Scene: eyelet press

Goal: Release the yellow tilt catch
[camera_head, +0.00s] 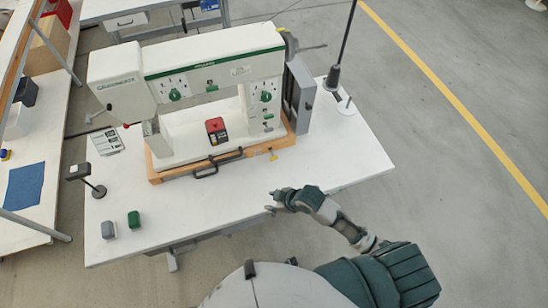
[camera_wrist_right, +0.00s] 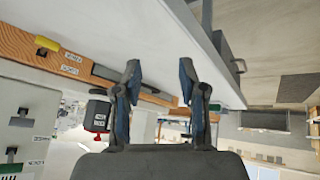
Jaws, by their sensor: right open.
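The yellow tilt catch (camera_head: 273,155) is a small yellow piece on the front edge of the press's wooden base, right of the black handle. It also shows at the upper left in the right wrist view (camera_wrist_right: 47,43), which looks upside down, on the orange wood beside small white labels. My right gripper (camera_head: 272,201) is over the front part of the white table, nearer to me than the catch and apart from it. In the right wrist view its two blue-padded fingers (camera_wrist_right: 160,75) are spread with nothing between them. My left gripper is not in view.
The white and green eyelet press (camera_head: 215,62) stands on the wooden base (camera_head: 172,175). A black handle (camera_head: 217,163) runs along its front. A red and black box (camera_head: 216,129) sits inside the press. Grey (camera_head: 108,230) and green (camera_head: 134,219) blocks stand front left.

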